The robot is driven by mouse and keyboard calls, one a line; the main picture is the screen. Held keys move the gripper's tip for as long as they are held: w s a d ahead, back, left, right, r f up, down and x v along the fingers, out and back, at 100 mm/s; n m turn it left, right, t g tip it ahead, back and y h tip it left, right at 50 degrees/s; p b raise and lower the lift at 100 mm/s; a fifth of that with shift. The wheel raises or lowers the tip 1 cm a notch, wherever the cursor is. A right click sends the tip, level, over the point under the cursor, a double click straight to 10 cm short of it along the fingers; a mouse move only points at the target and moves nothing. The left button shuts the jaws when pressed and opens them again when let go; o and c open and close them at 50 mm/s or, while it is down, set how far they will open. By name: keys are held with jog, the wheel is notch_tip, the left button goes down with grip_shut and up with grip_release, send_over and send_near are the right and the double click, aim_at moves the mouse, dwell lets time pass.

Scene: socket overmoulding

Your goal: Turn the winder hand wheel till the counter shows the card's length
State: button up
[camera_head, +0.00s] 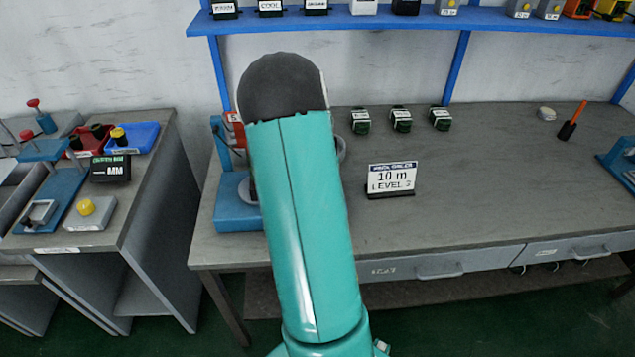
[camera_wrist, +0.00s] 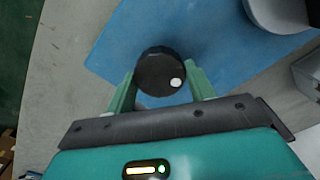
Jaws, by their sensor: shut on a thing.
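The winder's blue base (camera_head: 232,212) stands on the bench in the head view, mostly hidden behind my arm. In the wrist view the blue base (camera_wrist: 130,45) lies under a round black knob (camera_wrist: 158,68) with a white spot on its lower right. My gripper (camera_wrist: 162,80) has its two green fingers on either side of this knob, shut on it. I cannot tell how the knob joins the hand wheel. The card (camera_head: 391,178) stands upright to the right of the winder and reads "10 m LEVEL 3". The counter's reading is not visible.
Several small dark green blocks (camera_head: 401,120) stand behind the card. An orange-handled tool (camera_head: 572,122) lies farther right. A blue shelf (camera_head: 400,22) runs above the bench. The bench's right middle is clear. A side table (camera_head: 150,190) with trays and a "MM" display stands left.

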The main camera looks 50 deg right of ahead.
jog(key=o, duration=1)
notch_tip(320, 180, up, 14)
jog(key=shift+f, duration=0.1)
dwell(0.4)
